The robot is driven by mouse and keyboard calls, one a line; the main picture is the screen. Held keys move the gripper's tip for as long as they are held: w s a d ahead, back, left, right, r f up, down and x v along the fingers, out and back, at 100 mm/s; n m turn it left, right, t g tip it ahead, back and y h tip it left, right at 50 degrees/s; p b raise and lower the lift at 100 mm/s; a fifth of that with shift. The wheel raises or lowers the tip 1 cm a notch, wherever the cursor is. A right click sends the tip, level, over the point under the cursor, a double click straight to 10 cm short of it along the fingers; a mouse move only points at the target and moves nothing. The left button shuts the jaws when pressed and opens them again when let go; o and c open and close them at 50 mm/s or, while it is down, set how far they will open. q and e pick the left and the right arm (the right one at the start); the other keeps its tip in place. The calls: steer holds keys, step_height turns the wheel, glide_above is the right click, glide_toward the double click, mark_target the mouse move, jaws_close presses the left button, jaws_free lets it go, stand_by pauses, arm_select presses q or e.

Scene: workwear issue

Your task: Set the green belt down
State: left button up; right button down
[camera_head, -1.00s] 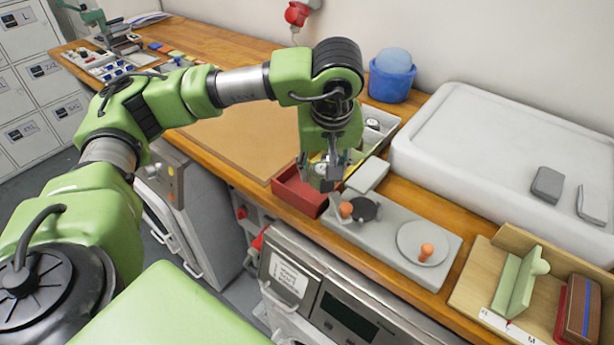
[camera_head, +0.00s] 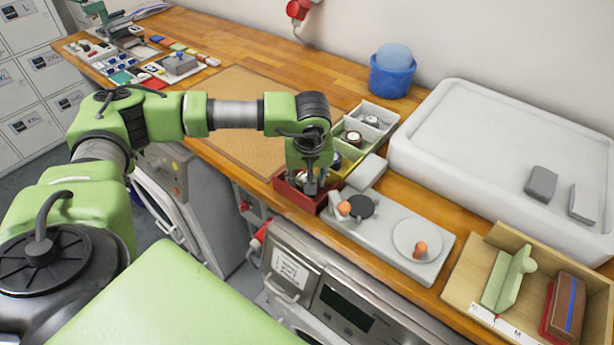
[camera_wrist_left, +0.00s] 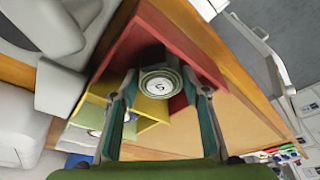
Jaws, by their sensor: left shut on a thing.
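My left gripper (camera_head: 310,188) is at the red box (camera_head: 298,205), its fingers down at the box's opening. In the left wrist view the fingers (camera_wrist_left: 158,92) are shut on a round coil, the green belt (camera_wrist_left: 160,88), with a green rim and a pale marked face turned to the camera. The belt is inside the outline of the red box (camera_wrist_left: 205,50); I cannot tell whether it touches the box floor. In the head view the gripper mostly hides the belt. My right gripper is not in view.
A grey plate fixture (camera_head: 385,235) with orange knobs stands to the right. A large white tray (camera_head: 470,130) and a wooden tray (camera_head: 458,285) lie beyond.

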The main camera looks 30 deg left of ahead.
arm_select(q)
steer(key=shift+f, duration=0.15)
steer(key=o, duration=1)
steer(key=shift+r, duration=0.2)
steer(key=b+v, duration=0.3)
steer(key=v, duration=0.9)
